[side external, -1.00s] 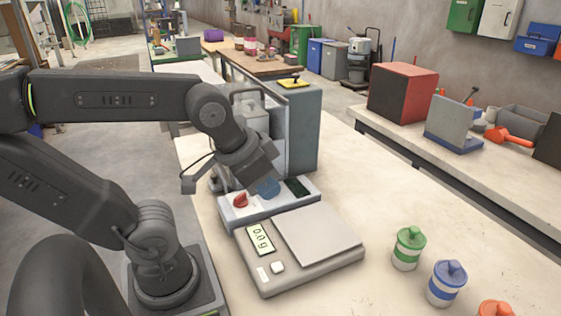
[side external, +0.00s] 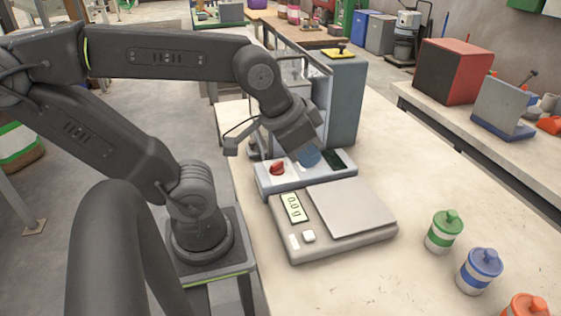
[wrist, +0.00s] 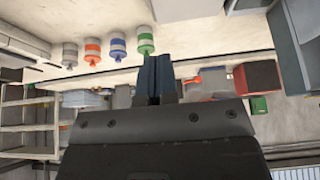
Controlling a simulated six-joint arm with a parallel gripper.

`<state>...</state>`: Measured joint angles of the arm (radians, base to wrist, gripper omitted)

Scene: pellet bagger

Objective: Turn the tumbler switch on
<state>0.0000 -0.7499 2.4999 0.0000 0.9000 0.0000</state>
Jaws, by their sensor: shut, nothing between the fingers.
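The bagger's control panel (side external: 300,178) is a low pale box at the foot of the grey machine (side external: 345,105). It carries a red knob or switch (side external: 278,168) at its left and a dark display (side external: 333,159) at its right. A blue rounded patch (side external: 308,157) shows between them; I cannot tell what part it is. I cannot make out which control is the tumbler switch. My gripper (side external: 307,147) is low over the panel, just above and right of the red part; contact cannot be told. In the wrist view my gripper's dark blue fingers (wrist: 159,75) are together, with nothing seen between them.
A scale (side external: 335,220) reading 0.0 g stands in front of the panel. Green (side external: 444,232), blue (side external: 479,271) and orange (side external: 526,305) lidded canisters stand at the right. A side bench (side external: 450,125) holds a red box (side external: 452,70).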

